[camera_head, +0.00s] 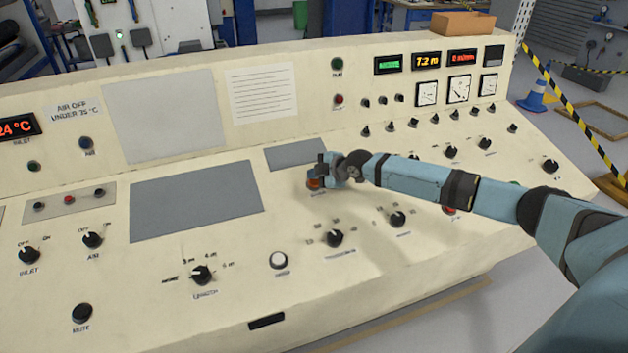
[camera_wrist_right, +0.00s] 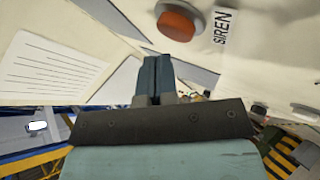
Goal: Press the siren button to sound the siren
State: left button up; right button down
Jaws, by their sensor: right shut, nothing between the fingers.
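The siren button is an orange-red round button in a grey ring, labelled SIREN. It shows in the right wrist view (camera_wrist_right: 179,22) at the top, and in the head view (camera_head: 314,184) partly hidden by my right gripper (camera_head: 323,170). My right gripper's fingers (camera_wrist_right: 157,72) are shut with nothing between them. My left gripper is not in view.
The sloped cream console (camera_head: 130,280) carries many knobs and buttons around the siren button. A white button (camera_head: 278,260) and a black knob (camera_head: 335,238) sit nearer the front. A grey panel (camera_head: 296,154) lies just behind.

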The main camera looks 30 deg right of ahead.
jog(key=r+p, duration=0.1)
jog(key=r, duration=0.1)
jog(key=r+p, duration=0.1)
jog(key=p, duration=0.1)
jog(key=shift+s+a+r, duration=0.1)
jog(key=shift+s+r, duration=0.25)
jog(key=shift+s+r+p, duration=0.2)
jog(key=shift+r+p, duration=0.35)
jog(key=shift+p, duration=0.15)
